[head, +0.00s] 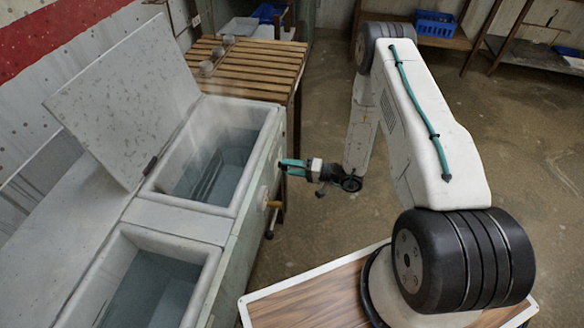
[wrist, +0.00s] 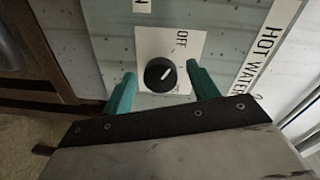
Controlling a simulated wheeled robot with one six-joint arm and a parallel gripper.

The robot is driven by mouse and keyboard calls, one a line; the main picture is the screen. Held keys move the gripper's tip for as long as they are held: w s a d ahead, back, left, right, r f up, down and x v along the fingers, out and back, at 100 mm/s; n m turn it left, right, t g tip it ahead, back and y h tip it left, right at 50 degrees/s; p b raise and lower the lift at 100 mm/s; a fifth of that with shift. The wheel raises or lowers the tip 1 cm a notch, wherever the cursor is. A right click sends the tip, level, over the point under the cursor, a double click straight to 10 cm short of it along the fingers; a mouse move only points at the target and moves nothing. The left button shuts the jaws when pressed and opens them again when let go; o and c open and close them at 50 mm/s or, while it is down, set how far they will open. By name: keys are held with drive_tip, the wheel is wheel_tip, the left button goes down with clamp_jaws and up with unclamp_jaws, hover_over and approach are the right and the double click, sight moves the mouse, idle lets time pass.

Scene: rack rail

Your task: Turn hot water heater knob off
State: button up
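The black round knob (wrist: 160,74) has a white pointer line that slants up and to the right. It sits on a white plate (wrist: 190,45) with the word OFF above and to the right of the knob. A "HOT WATER" label (wrist: 268,45) is to the right. My gripper (wrist: 160,82) is open, with one teal finger on each side of the knob and gaps between. I cannot tell whether the tips reach over it. In the head view my gripper (head: 290,166) is at the side of the water tank unit (head: 262,170); the knob is hidden there.
The unit has two open water basins (head: 215,165) with a raised lid (head: 125,95). A tap-like handle (head: 272,204) sticks out of its side near my gripper. A slatted wooden table (head: 260,65) stands behind. The floor (head: 310,240) beside the unit is clear.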

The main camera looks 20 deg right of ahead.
drive_tip(key=v, duration=0.8)
drive_tip(key=shift+a, duration=0.1)
idle(0.3)
